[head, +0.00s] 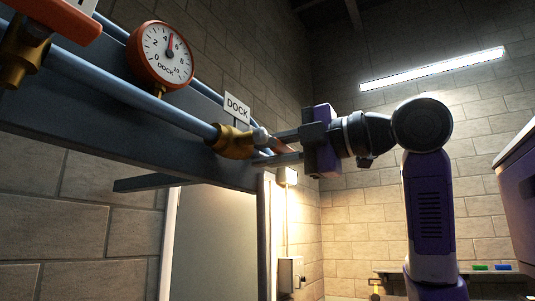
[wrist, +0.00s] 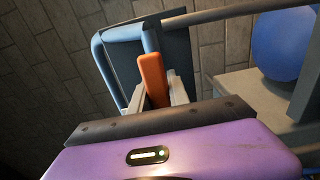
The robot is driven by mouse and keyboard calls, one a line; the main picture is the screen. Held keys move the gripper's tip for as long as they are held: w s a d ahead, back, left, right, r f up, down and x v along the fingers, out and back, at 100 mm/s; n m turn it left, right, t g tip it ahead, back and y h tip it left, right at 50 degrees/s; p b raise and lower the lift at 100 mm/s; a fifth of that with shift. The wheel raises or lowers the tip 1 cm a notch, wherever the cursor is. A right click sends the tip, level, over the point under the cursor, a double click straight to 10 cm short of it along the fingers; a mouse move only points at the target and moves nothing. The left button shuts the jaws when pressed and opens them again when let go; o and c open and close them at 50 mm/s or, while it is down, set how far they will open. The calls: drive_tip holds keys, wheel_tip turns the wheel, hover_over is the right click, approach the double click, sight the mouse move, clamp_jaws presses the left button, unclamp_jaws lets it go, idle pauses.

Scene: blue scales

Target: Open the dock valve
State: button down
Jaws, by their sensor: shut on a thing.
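The dock valve has a brass body (head: 232,142) on the blue pipe, just below a white sign (head: 237,106) reading DOCK. Its orange lever (wrist: 152,78) shows between my fingers in the wrist view; in the head view it is mostly hidden by the fingers. My gripper (head: 264,148) is at the valve, with one finger above and one below the lever. It is shut on the lever, as the wrist view (wrist: 155,84) also shows. How far the lever is turned I cannot tell.
A round DOCK gauge (head: 160,55) on the pipe has its red needle near 5. Another brass valve (head: 18,58) with an orange handle (head: 58,14) is at the upper left. A blue ball-like thing (wrist: 284,42) is at the right in the wrist view.

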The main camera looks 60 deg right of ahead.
drive_tip(key=shift+a, duration=0.1)
idle(0.4)
drive_tip(key=c, duration=1.2)
unclamp_jaws()
drive_tip(key=shift+c, duration=0.2)
